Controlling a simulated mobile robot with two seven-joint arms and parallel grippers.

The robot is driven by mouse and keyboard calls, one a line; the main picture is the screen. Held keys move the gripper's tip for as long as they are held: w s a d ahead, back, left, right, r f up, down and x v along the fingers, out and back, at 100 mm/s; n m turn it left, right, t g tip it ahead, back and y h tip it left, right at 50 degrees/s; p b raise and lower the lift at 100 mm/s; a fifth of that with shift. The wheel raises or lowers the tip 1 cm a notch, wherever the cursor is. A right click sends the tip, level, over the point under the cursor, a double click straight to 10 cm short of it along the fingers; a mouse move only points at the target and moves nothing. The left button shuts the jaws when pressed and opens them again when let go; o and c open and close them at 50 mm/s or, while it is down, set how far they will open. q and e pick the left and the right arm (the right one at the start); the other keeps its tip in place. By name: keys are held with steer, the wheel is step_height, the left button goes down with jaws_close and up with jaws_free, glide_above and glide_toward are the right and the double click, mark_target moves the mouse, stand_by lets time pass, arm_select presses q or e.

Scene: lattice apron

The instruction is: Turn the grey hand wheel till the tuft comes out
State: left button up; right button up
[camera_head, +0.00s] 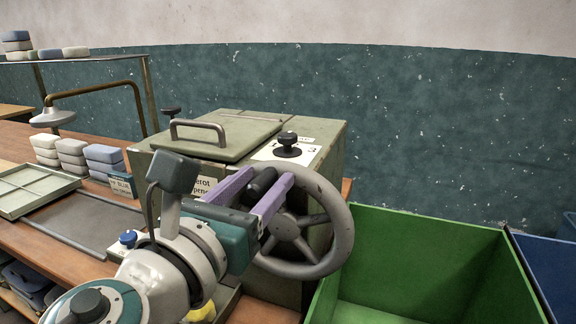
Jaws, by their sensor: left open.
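The grey hand wheel (334,245) is a spoked wheel on the right side of a grey-green box machine (330,150). My left gripper (268,177) has two purple fingers and is open at the wheel's upper left. A black handle (261,184) shows between the fingers; whether they touch it I cannot tell. My left arm hides part of the machine's front and the wheel's left side. A yellow thing (204,312) shows low behind the arm; I cannot tell whether it is the tuft. My right gripper is out of view.
A green bin (425,235) stands right of the wheel, with a blue bin (549,262) beyond. The machine has a lid handle (198,128) and black knob (288,142) on top. Stacked blocks (72,152) and a pale tray (35,188) are at left.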

arm_select(q)
steer(key=shift+r, duration=0.1)
steer(key=shift+s+a, duration=0.2)
steer(key=shift+s, duration=0.1)
steer(key=v, duration=0.7)
steer(key=shift+s+p, duration=0.15)
steer(key=shift+p, duration=0.3)
steer(key=shift+a+r, duration=0.1)
